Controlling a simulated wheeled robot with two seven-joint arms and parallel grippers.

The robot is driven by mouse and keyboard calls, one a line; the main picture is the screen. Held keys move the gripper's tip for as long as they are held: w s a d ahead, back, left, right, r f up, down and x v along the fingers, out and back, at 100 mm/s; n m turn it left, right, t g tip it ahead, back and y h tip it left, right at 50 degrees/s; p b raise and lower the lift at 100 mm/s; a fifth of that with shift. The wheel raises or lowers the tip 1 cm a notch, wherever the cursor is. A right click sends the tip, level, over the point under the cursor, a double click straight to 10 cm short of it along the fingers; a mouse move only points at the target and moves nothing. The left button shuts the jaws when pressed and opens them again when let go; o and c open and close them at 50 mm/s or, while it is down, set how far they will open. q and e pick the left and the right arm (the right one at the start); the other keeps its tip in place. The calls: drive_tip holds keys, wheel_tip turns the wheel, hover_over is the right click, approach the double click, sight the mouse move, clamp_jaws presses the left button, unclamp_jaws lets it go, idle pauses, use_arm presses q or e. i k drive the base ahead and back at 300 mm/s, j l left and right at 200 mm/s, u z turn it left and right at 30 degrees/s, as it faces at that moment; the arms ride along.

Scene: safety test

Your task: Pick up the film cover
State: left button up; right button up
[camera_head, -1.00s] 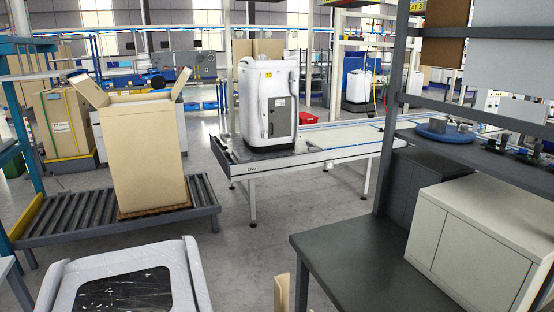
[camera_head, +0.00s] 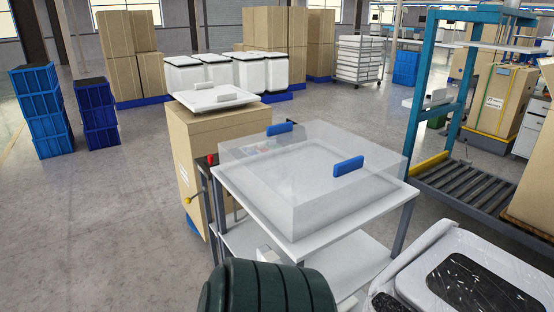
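A clear, see-through box-shaped cover (camera_head: 270,190) with two blue handles sits on a white-topped table (camera_head: 385,205) in the middle of the view. One blue handle (camera_head: 348,166) is on its right side and the other (camera_head: 279,128) is at its far side. Small red and dark items show faintly through it. A white frame with a dark, shiny, film-like panel (camera_head: 480,290) is at the bottom right, cut by the picture edge. I cannot tell for certain which of these is the film cover. Neither of my grippers is in view.
A dark green ribbed cylinder (camera_head: 265,290) stands close at the bottom. A tall cardboard box (camera_head: 205,135) with a white lid (camera_head: 213,97) is behind the table. A roller conveyor (camera_head: 455,185) is on the right. Blue crates (camera_head: 40,110) stand far left. The left floor is clear.

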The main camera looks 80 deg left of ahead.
sight(305, 178)
drive_tip(key=u, duration=2.45)
